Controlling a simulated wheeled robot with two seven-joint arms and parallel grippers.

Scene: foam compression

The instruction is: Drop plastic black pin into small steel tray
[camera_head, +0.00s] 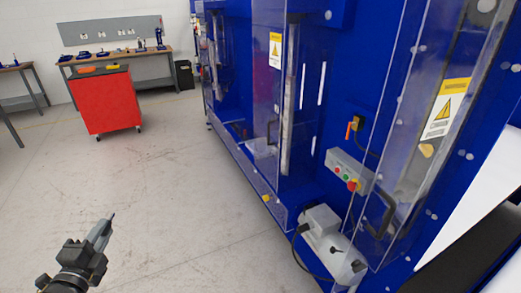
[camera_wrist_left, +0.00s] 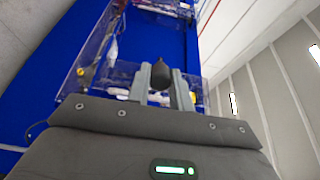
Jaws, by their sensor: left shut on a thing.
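My left gripper (camera_head: 109,222) is low on the left in the head view, over open floor. It is shut on the black pin (camera_head: 112,216), whose dark tip shows just past the fingertips. I cannot make out the small steel tray in either view. My right gripper is not in view.
A tall blue machine (camera_head: 335,110) with clear guard doors fills the right side. A grey-white pump unit (camera_head: 330,240) stands low in front of it. A red cabinet (camera_head: 106,103) and a workbench (camera_head: 150,62) stand at the back left. The concrete floor (camera_head: 170,170) between is clear.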

